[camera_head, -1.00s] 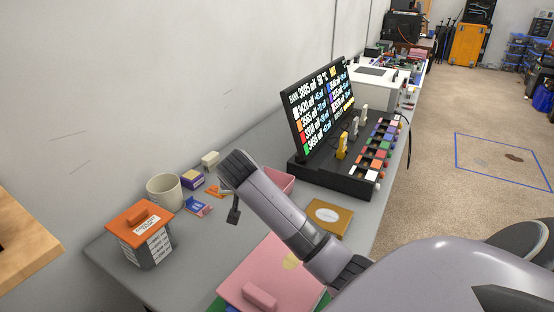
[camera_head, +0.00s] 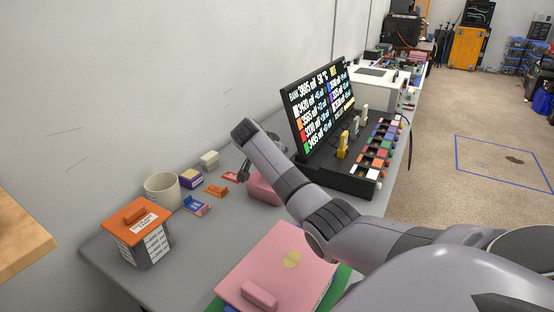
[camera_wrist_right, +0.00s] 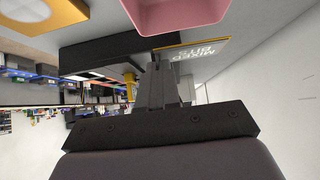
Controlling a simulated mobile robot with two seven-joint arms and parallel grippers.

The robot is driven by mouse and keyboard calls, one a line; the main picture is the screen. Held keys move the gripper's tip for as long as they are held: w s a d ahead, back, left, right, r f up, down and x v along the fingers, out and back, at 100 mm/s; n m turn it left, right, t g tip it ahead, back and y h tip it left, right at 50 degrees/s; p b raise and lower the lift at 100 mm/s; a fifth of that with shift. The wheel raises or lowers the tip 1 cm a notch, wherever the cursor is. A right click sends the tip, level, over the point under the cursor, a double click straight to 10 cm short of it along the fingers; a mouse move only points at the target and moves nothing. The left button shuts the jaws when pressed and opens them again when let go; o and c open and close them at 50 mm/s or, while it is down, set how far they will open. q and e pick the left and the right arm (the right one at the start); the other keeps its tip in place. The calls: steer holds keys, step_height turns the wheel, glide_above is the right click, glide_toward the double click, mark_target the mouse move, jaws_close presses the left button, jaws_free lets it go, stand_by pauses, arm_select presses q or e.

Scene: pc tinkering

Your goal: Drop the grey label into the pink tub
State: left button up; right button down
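My right arm crosses the head view from the right, and its gripper (camera_head: 244,173) hangs at the back beside the pink tub (camera_head: 264,189), partly hidden by the wrist. In the right wrist view the fingers (camera_wrist_right: 164,68) look closed on the grey label (camera_wrist_right: 200,53), a flat plate with a yellow edge and pale "MIXED BITS" lettering, upside down. The pink tub (camera_wrist_right: 180,14) also shows at the top of that view, apart from the label. The forearm covers part of the tub in the head view. I cannot make out the label there. My left gripper is out of view.
A black display with a switch panel (camera_head: 340,172) stands right of the tub. A mug (camera_head: 162,191), an orange-lidded box (camera_head: 137,232) and small clips (camera_head: 215,190) are left. A pink box or book (camera_head: 272,270) lies in front. Grey table is clear between.

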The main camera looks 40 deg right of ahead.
mark_target(272, 197)
step_height(272, 197, down, 7)
steer(key=b, duration=0.6)
steer(key=shift+f, duration=0.2)
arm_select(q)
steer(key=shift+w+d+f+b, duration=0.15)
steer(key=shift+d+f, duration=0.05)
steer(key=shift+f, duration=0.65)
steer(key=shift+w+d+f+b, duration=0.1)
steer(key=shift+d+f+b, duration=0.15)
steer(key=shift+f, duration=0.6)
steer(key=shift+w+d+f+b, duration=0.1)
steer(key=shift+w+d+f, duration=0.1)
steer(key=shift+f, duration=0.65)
arm_select(e)
steer(key=shift+f, duration=0.45)
steer(key=c, duration=1.3)
jaws_free()
steer(key=a+p, duration=0.2)
steer(key=s+a+p, duration=0.1)
steer(key=shift+r, duration=0.25)
steer(key=shift+a+f+p, duration=0.1)
steer(key=shift+a+p, duration=0.15)
steer(key=shift+p, duration=0.1)
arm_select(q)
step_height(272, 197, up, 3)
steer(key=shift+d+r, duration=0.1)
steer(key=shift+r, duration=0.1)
arm_select(e)
steer(key=shift+f, duration=0.15)
